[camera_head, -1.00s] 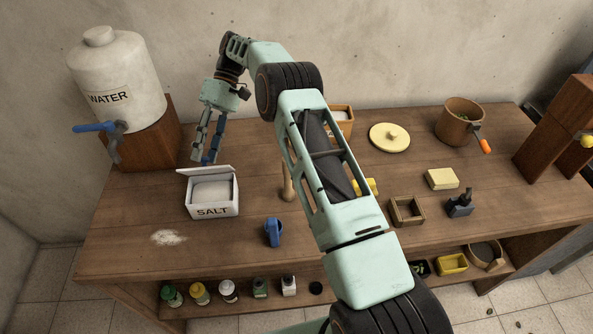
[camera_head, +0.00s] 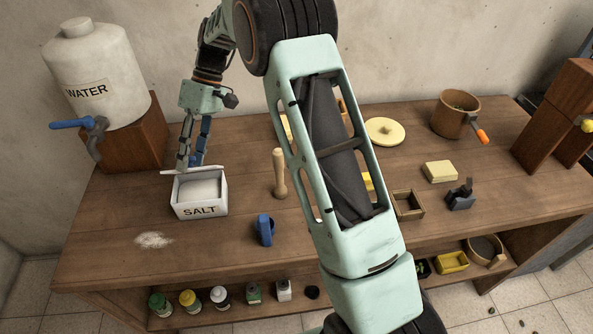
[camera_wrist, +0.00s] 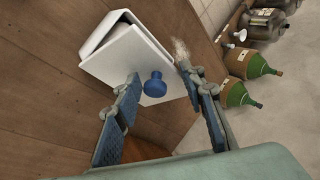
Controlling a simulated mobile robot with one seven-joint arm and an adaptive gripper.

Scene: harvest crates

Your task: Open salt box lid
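The white salt box (camera_head: 200,210), labelled SALT, stands at the left of the table. Its top is open and white salt (camera_head: 199,189) shows inside. The lid (camera_head: 212,170) is raised at the box's back edge. In the wrist view the lid (camera_wrist: 128,58) is a white panel with a blue knob (camera_wrist: 155,86) facing me. My gripper (camera_head: 190,164) is behind the lid, pointing down. In the wrist view my gripper (camera_wrist: 160,76) is open, its fingers on either side of the knob's line. I cannot tell whether they touch the lid.
A water tank (camera_head: 92,75) on a wooden block stands at the back left. A wooden pestle (camera_head: 279,173) and a blue mug (camera_head: 264,230) are right of the box. Spilled salt (camera_head: 153,240) lies front left. Bottles (camera_head: 189,301) stand on the lower shelf.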

